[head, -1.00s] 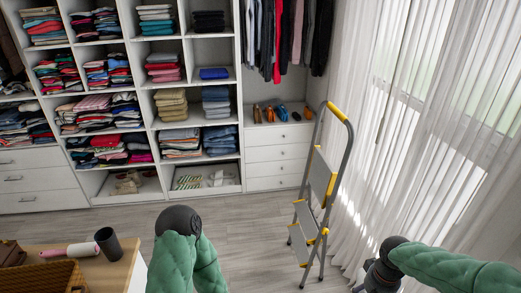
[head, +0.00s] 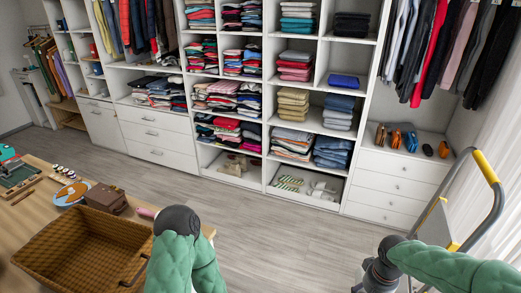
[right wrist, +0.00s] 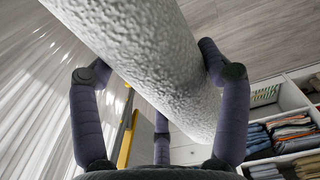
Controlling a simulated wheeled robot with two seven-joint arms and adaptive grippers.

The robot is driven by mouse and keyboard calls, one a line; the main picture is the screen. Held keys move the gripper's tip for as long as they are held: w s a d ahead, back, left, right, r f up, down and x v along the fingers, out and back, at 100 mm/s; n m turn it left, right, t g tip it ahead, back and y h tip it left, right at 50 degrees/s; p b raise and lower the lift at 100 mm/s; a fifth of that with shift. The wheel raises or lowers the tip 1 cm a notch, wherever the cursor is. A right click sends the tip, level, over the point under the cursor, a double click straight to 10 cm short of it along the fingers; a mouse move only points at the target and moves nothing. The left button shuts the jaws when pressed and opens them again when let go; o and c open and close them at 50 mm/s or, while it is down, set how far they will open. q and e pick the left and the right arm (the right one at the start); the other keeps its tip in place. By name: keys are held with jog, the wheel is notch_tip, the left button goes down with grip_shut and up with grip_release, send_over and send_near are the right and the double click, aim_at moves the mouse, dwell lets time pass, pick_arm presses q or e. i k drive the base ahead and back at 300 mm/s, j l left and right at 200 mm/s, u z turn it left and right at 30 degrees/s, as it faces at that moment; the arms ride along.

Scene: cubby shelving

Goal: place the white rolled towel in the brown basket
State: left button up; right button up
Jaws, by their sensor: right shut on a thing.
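The brown woven basket (head: 45,275) sits on the wooden table at the lower left of the head view, its near side cut off by the frame. The white rolled towel (right wrist: 150,50) fills the upper middle of the right wrist view, with a rough, pebbled surface. My right gripper (right wrist: 156,66) is shut around the towel, its dark fingers on either side. In the head view the right gripper shows partly at the bottom edge, well to the right of the basket. The towel does not show there. My left arm is bent beside the basket; its gripper is out of view.
The table (head: 25,218) also holds a brown box (head: 106,198), a blue round item (head: 72,193) and small objects. A stepladder (head: 487,170) stands at the right by the curtain. Cubby shelving (head: 265,125) full of folded clothes lines the back. The floor (head: 290,235) between is clear.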

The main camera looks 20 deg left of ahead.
aim_at(106, 260)
jog(key=i+l+u, duration=0.1)
jog(key=u, duration=0.35)
jog(key=l+u, duration=0.15)
jog(key=u, duration=0.35)
jog(key=i+l+u, duration=0.1)
jog(key=u, duration=0.35)
jog(key=l+u, duration=0.25)
jog(key=u, duration=0.25)
